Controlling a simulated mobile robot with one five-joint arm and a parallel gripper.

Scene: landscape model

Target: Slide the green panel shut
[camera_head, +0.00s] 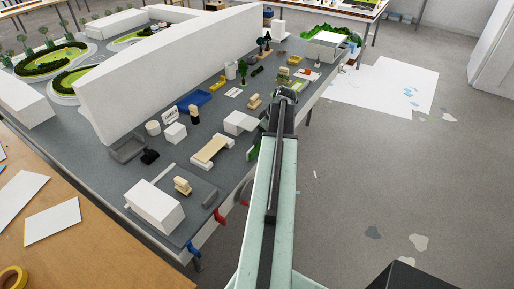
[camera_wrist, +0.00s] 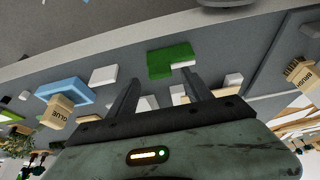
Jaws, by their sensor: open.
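A flat green piece, which looks like the green panel (camera_wrist: 172,59), lies beyond my fingertips in the wrist view, near the pale table edge. A white block overlaps its lower right corner. In the head view, a bit of green (camera_head: 253,152) shows at the table's right edge beside my arm; I cannot tell if it is the same piece. My gripper (camera_wrist: 161,77) is open, its two dark fingers apart, with nothing seen held between them. In the head view my gripper (camera_head: 287,95) is over the right edge of the model table, partly hidden by my arm.
The grey model table (camera_head: 118,175) carries a long white wall block (camera_head: 180,75), a blue tray (camera_head: 195,102) and several small blocks. Open floor (camera_head: 370,180) lies right of my arm.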

